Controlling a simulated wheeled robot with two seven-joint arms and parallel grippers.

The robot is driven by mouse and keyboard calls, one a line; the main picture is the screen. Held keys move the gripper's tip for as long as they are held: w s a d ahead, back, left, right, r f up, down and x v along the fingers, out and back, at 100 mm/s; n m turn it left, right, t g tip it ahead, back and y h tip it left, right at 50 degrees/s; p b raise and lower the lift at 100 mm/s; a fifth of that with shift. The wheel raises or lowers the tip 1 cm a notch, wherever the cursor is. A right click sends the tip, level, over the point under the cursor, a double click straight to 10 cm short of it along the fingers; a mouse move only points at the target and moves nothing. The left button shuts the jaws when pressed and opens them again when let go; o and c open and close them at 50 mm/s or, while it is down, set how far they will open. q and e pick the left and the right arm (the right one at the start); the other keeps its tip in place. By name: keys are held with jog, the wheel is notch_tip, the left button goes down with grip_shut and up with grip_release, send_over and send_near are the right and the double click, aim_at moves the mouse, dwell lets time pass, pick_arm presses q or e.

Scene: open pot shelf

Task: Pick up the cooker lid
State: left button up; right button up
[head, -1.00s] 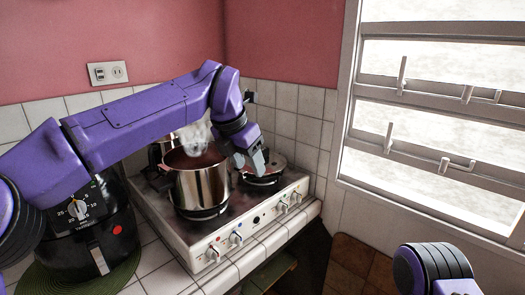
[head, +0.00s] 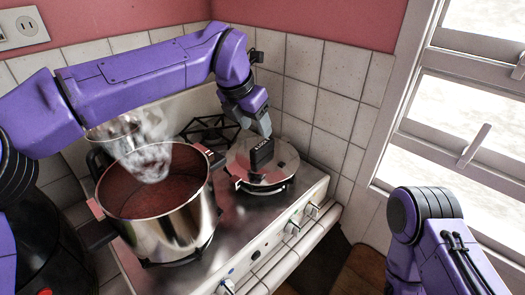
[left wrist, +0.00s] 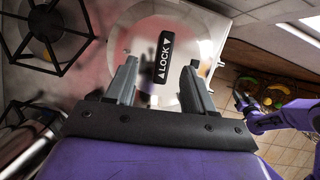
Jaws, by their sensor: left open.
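The cooker lid (head: 285,160) is a round shiny metal disc lying on the right side of the stove top, with a black handle (head: 261,153) standing up at its middle. In the left wrist view the lid (left wrist: 205,45) fills the upper middle, and its handle (left wrist: 163,58) reads "LOCK". My left gripper (head: 262,124) is over the lid, pointing down at the handle. It is open; in the left wrist view its fingers (left wrist: 157,85) lie either side of the handle's line, with no contact visible. My right gripper (left wrist: 242,103) shows small in the left wrist view; its jaws are unclear.
A steaming metal pot (head: 170,232) with reddish contents stands on the stove (head: 252,240) left of the lid. An empty burner grate (head: 212,130) lies behind. Tiled walls close off the back and right. A window (head: 470,100) is at right.

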aim_at(262, 143)
pick_arm(q)
jog(key=shift+s+d+f+p, duration=0.3)
jog(key=shift+s+f+p, duration=0.1)
jog(key=shift+s, duration=0.25)
jog(key=shift+s+d+f+p, duration=0.25)
jog(key=shift+s+f+p, duration=0.15)
jog(key=shift+s, duration=0.2)
jog(key=shift+x, duration=0.8)
jog(key=w+f, duration=0.3)
jog(key=shift+w, duration=0.25)
jog(key=shift+c, duration=1.2)
jog(key=shift+s+r, duration=0.15)
jog(key=shift+s, duration=0.1)
jog(key=c, duration=0.5)
jog(key=shift+s+r, duration=0.25)
jog(key=shift+s, duration=0.1)
grip_shut()
jog(key=shift+w+f, duration=0.15)
jog(key=shift+w, duration=0.25)
pick_arm(e)
jog(key=shift+s+r, duration=1)
jog(key=shift+r, duration=0.05)
pick_arm(q)
jog(key=shift+s, duration=0.25)
pick_arm(e)
jog(key=shift+s, duration=0.1)
